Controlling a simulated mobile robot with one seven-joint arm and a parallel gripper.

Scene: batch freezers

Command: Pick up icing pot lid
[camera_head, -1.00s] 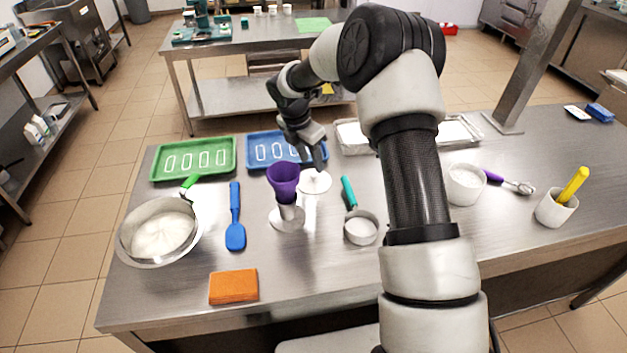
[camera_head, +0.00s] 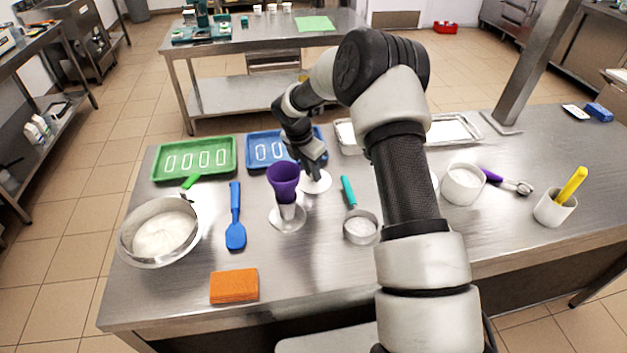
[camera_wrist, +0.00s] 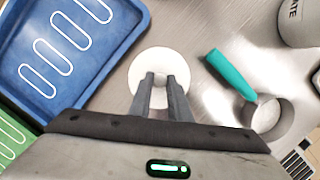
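The icing pot lid (camera_wrist: 142,93) is a round white disc with a small knob in the middle, lying on the steel table in the wrist view. It also shows in the head view (camera_head: 317,184), partly hidden by my gripper. My gripper (camera_wrist: 161,76) is over the lid with one finger on each side of the knob. The gap between the fingers is narrow, about the knob's width. I cannot tell whether the fingers press on the knob. In the head view my gripper (camera_head: 311,172) is low over the lid, behind the purple cup.
A blue tray (camera_head: 262,150) is behind, a green-handled scoop (camera_head: 348,190) to the right. A blue spatula (camera_head: 235,215), metal bowl (camera_head: 128,240) and orange cloth (camera_head: 233,286) are left and front.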

